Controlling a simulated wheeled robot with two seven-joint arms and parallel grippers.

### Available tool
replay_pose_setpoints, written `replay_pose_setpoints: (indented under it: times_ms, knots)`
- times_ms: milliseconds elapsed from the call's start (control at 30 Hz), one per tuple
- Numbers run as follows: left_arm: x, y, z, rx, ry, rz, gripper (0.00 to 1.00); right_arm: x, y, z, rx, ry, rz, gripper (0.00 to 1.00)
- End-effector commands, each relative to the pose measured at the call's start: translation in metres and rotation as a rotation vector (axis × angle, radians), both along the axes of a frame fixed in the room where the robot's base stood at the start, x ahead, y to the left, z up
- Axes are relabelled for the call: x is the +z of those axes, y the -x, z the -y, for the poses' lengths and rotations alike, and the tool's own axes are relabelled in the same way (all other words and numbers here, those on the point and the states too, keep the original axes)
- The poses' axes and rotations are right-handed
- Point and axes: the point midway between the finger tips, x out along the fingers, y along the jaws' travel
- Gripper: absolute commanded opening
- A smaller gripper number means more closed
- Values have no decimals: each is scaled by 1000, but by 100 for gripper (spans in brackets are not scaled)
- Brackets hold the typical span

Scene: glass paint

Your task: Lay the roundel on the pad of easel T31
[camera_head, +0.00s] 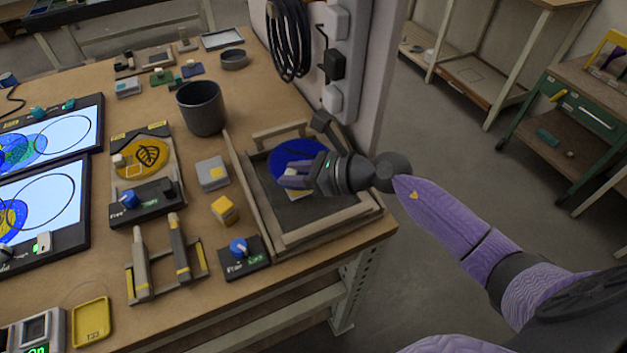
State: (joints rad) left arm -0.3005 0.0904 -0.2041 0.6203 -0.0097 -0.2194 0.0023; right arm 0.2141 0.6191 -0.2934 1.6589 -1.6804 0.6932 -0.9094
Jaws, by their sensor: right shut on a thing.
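A blue disc, the roundel (296,149), shows at my right gripper (289,181) inside a wooden-framed tray (284,237) at the right end of the table. My right gripper is shut at the disc's lower edge, and the fingers and wrist cover part of it. A pale patch shows just below the fingers. I cannot tell whether the disc touches the tray's dark floor. No label reading T31 is legible, so I cannot tell which stand is that easel. My left gripper is not in view.
A yellow disc with a leaf (150,154) lies left of the tray. A dark cup (201,108), a grey block (212,173), a yellow cube (224,210) and a blue-knobbed box (242,257) stand nearby. A post with coiled cable (290,40) rises behind the tray.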

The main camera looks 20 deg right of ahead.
Motion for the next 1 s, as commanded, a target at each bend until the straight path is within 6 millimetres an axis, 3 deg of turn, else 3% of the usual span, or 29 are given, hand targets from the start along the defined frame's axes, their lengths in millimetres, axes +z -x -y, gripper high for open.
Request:
replay_pose_setpoints:
  times_ms: [100, 200, 567, 600, 733, 767, 1000]
  knots:
    - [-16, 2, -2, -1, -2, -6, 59, -29, 0, 0, -2, -2, -3, 0]
    - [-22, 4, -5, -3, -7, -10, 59, -45, 0, 0, -1, -1, -1, 0]
    - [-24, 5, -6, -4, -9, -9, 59, -48, 0, 1, 0, 2, 2, 0]
    - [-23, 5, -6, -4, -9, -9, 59, -48, 0, 1, 0, 2, 2, 36]
    - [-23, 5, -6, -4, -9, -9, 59, -48, 0, 1, 0, 2, 2, 64]
    - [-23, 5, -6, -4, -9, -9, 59, -48, 0, 1, 0, 2, 2, 67]
    - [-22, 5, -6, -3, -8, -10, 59, -47, 0, 1, 0, 1, 2, 67]
